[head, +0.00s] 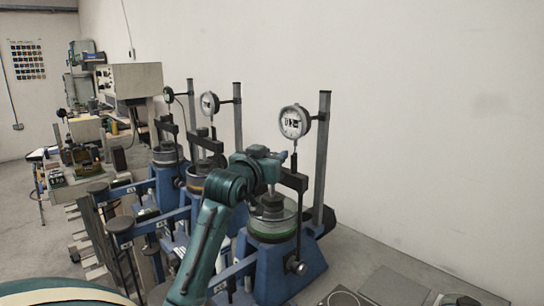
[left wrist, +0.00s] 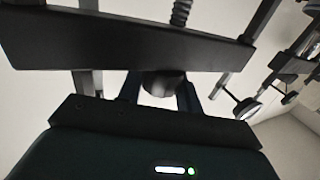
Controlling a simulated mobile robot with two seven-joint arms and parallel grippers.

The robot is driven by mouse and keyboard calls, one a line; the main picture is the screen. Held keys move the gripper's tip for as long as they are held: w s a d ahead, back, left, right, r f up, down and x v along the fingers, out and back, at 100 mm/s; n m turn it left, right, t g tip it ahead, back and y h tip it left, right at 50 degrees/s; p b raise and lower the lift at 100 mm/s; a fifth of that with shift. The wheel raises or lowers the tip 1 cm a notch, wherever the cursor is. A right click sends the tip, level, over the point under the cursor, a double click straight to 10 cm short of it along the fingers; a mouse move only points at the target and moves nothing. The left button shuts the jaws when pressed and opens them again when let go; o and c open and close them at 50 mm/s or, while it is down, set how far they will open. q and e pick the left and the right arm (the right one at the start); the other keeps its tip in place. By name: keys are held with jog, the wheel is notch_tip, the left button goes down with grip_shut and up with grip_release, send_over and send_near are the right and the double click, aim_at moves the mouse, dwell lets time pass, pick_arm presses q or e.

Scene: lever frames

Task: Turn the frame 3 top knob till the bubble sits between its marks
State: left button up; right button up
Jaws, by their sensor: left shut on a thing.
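Several lever frames with blue bases stand in a row in the head view; their number labels are too small to read. My left arm reaches to the nearest frame (head: 285,268), and my left gripper (head: 266,165) is at its upper part, beside the black yoke (head: 293,181). In the left wrist view, the gripper is shut on a dark rounded knob (left wrist: 163,82), just below a wide black crossbar (left wrist: 120,42). The fingertips are largely hidden in the head view. No bubble or marks can be made out. My right gripper is not in view.
A dial gauge (head: 294,121) on an upright post (head: 322,150) stands above the nearest frame. The other frames (head: 207,180) stand close behind, to the left. A bench with instruments (head: 75,165) is farther left.

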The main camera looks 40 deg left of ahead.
pick_arm(q)
jog(key=shift+c, duration=0.8)
jog(key=shift+m+h, duration=0.3)
jog(key=shift+h, duration=0.2)
jog(key=shift+a+m+h, duration=0.1)
jog(key=shift+m+h, duration=0.4)
jog(key=shift+h, duration=0.2)
jog(key=m+h+b, duration=0.2)
jog(key=h, duration=0.1)
jog(key=h+b, duration=0.1)
jog(key=shift+f+m+t, duration=0.25)
jog(key=shift+m+t, duration=0.05)
jog(key=shift+m, duration=0.1)
jog(key=shift+m+h+b, duration=0.6)
jog(key=shift+h+b, duration=0.35)
jog(key=shift+h, duration=0.25)
jog(key=shift+r+m+g+h+b, duration=0.2)
jog(key=shift+m+g+h+b, duration=0.2)
jog(key=shift+m+h+b, duration=0.35)
jog(key=shift+h, duration=0.45)
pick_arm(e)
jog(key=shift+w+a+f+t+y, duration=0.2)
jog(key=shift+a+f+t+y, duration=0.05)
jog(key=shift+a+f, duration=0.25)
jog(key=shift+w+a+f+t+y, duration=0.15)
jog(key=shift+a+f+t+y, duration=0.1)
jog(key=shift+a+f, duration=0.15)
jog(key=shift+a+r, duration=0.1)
